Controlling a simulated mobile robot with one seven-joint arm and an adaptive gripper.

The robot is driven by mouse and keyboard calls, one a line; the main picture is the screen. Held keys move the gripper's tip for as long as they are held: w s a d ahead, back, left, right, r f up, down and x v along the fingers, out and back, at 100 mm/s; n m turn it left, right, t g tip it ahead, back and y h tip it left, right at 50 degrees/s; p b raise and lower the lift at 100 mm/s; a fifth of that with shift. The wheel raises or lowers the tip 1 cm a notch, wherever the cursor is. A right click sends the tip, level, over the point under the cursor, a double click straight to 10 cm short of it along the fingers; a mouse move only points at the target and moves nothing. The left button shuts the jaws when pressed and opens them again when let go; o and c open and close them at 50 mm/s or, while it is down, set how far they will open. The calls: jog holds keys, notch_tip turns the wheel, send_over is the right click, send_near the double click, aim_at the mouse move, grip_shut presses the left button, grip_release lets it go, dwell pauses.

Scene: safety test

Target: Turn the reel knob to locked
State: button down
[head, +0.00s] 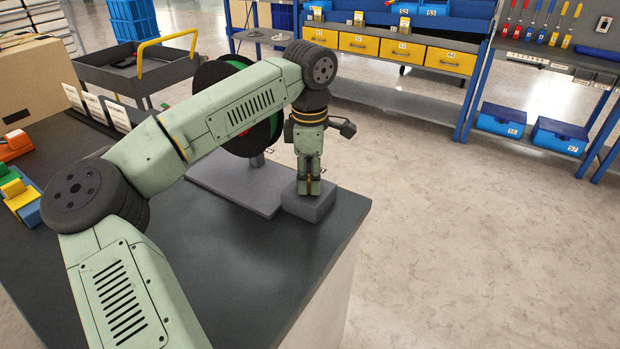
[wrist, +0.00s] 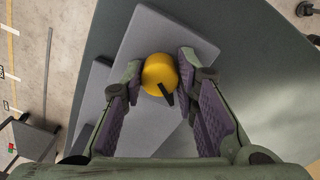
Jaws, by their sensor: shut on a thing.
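The yellow round reel knob (wrist: 159,75) with a black pointer bar sits on a grey block (wrist: 165,28), seen from above in the wrist view. My gripper (wrist: 160,78) has a finger on each side of the knob and is shut on it. The pointer slants down and to the right in the wrist view. In the head view my gripper (head: 309,187) points down at the grey block (head: 310,208), near the far right corner of the dark table. The black and green reel (head: 259,138) stands on a grey base plate, partly hidden by my arm.
The dark table (head: 235,275) has clear room in front of the block. A cardboard box (head: 32,83), white cards (head: 100,110) and coloured bins (head: 18,190) are at the left. A trolley (head: 135,70) and shelving with yellow drawers (head: 395,48) stand behind.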

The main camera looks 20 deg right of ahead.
jog(key=m, duration=0.5)
jog(key=shift+m, duration=0.3)
jog(key=m, duration=0.5)
jog(key=shift+a, duration=0.1)
jog(key=shift+m, duration=0.3)
jog(key=c, duration=1.2)
grip_release()
jog(key=shift+c, duration=0.2)
notch_tip(320, 180, up, 12)
